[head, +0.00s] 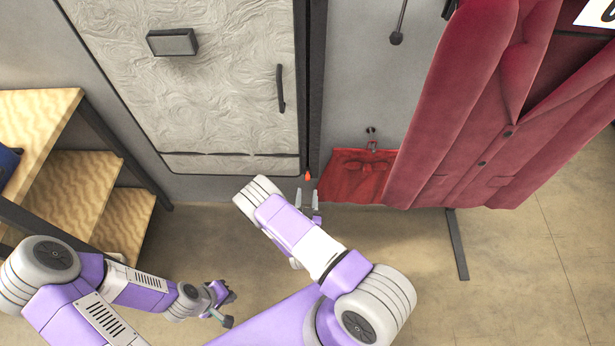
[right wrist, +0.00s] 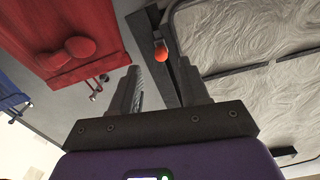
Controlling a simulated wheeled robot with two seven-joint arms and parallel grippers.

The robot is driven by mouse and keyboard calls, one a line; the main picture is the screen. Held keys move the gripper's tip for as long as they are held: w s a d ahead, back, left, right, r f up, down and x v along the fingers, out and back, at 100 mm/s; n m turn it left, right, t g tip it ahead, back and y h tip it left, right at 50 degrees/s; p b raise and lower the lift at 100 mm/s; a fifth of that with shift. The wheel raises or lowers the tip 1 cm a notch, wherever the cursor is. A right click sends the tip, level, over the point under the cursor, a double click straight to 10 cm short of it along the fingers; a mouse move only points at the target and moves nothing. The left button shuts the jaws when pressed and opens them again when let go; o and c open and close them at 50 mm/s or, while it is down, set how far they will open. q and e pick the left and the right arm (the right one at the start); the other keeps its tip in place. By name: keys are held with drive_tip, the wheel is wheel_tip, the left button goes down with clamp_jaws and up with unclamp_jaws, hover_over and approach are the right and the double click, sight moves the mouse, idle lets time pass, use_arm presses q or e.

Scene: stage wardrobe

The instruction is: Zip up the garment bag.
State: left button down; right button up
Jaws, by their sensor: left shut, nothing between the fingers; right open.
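The garment bag (head: 205,85) hangs upright, pale and crinkled with dark trim. A dark strip, apparently its zip (head: 308,90), runs down the right edge. A small orange pull (head: 308,176) hangs at the strip's lower end; it also shows in the right wrist view (right wrist: 161,53). My right gripper (head: 308,194) is open just below the pull. In the right wrist view its fingers (right wrist: 162,82) stand either side of the pull's line, with the pull beyond the tips. My left gripper (head: 228,305) is shut and empty, low and well away from the bag.
A red cloth (head: 355,175) hangs from a hook just right of the pull. A large red jacket (head: 480,110) hangs further right, above a dark stand foot (head: 457,245). Wooden shelves (head: 80,190) stand at left. The floor between is open.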

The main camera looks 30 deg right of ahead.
sight(307, 177)
drive_tip(key=b+x, duration=0.2)
drive_tip(key=x, duration=0.5)
drive_tip(key=shift+w+d+r, duration=0.1)
drive_tip(key=shift+w+r, duration=0.1)
drive_tip(key=shift+w, duration=0.05)
clamp_jaws()
